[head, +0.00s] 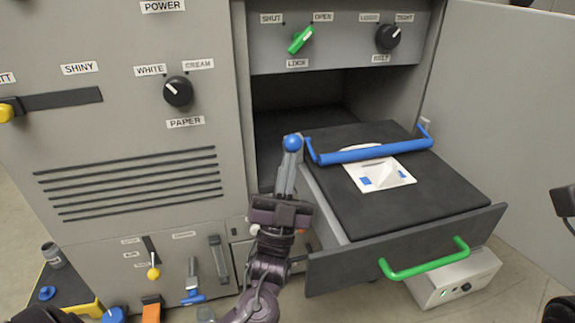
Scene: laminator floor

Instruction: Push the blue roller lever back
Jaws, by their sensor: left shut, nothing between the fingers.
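A blue ball knob (292,142), which looks like the top of the blue roller lever, shows at the left side of the open drawer's bay. My left gripper (287,165) reaches up from below with its fingers shut and empty. Its fingertips are right at the knob in the picture; I cannot tell if they touch it. The lever's shaft is hidden behind the fingers.
The dark drawer (425,190) is pulled out, with a green handle (425,262). A blue bar (370,152) lies across it, over a white sheet (385,180). An open door (510,100) stands at right. Another blue handle (193,296) is at lower left.

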